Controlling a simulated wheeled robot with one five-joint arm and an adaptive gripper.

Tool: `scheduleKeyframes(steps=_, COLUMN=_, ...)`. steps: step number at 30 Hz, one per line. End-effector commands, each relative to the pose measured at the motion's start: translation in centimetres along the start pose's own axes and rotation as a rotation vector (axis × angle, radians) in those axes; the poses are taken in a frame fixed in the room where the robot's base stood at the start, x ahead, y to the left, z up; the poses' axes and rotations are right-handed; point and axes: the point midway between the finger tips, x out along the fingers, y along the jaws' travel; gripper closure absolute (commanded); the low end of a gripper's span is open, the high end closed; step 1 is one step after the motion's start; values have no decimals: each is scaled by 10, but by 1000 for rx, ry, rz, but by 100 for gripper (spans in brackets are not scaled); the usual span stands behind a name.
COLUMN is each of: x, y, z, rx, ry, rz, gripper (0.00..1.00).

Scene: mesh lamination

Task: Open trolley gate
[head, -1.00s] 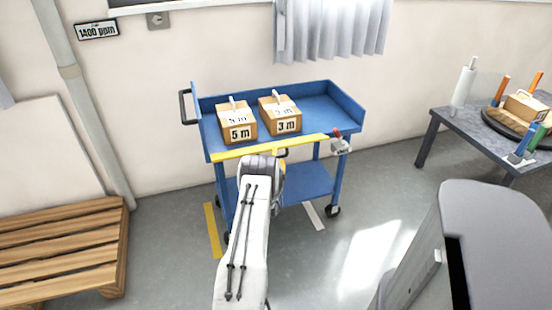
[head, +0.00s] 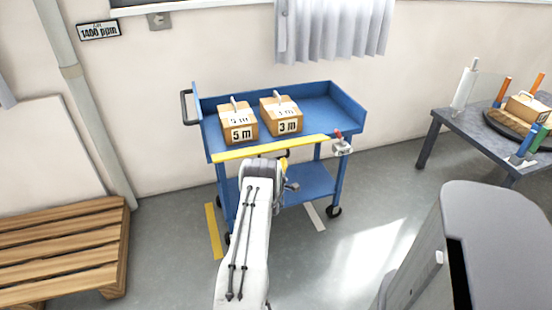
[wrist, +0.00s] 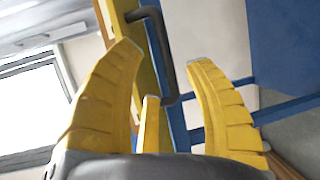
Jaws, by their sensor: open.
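The blue trolley (head: 335,105) stands against the wall with a yellow gate bar (head: 250,150) along its near top edge. The bar lies level across the front, its right end at a grey latch with a red knob (head: 341,143). In the wrist view a dark bent handle (wrist: 160,50) runs beside the yellow bar (wrist: 122,12). My gripper (wrist: 167,55) is open, its yellow fingers spread either side of the handle's lower part in the picture; I cannot tell whether they touch it. In the head view my wrist hides the fingertips and the handle.
Two boxes marked 5 m (head: 239,123) and 3 m (head: 282,115) sit on the trolley's top. A grey table (head: 462,122) stands right, a wooden pallet (head: 60,250) lies left. Floor between trolley and table is clear.

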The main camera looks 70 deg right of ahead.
Motion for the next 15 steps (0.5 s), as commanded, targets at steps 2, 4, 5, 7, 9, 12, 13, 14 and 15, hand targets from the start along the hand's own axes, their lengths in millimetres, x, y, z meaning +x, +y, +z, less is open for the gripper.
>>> scheduleKeyframes(steps=2, x=7, y=0, z=0, rx=1, ry=0, rz=2, gripper=53)
scheduleKeyframes(steps=4, x=14, y=0, z=0, rx=1, ry=0, rz=3, gripper=53)
scheduleKeyframes(steps=5, x=16, y=0, z=0, rx=1, ry=0, rz=2, gripper=53)
scheduleKeyframes(steps=7, x=24, y=-1, z=0, rx=2, ry=0, rz=2, gripper=53)
scheduleKeyframes(steps=9, x=31, y=-1, z=0, rx=2, ry=0, rz=2, gripper=53)
scheduleKeyframes(steps=12, x=39, y=-1, z=0, rx=2, ry=0, rz=2, gripper=53)
scheduleKeyframes(steps=13, x=42, y=-1, z=0, rx=2, ry=0, rz=3, gripper=53)
scheduleKeyframes(steps=14, x=44, y=-1, z=0, rx=2, ry=0, rz=2, gripper=53)
scheduleKeyframes(steps=15, x=47, y=-1, z=0, rx=2, ry=0, rz=3, gripper=53)
